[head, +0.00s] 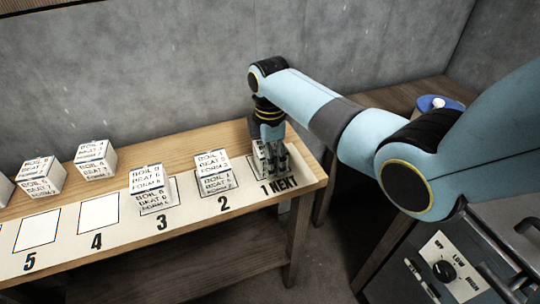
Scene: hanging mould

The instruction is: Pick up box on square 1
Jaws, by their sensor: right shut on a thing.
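The box on square 1 (257,155) is a small white carton, mostly hidden behind my right gripper (272,167). My left gripper does not show.
White printed boxes stand on square 2 (214,181) and square 3 (151,192). More boxes (95,160) stand behind the squares at the left. Squares 4 (98,220) and 5 (38,230) are bare. A grey appliance with a dial (444,270) stands at the lower right. A concrete wall is behind.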

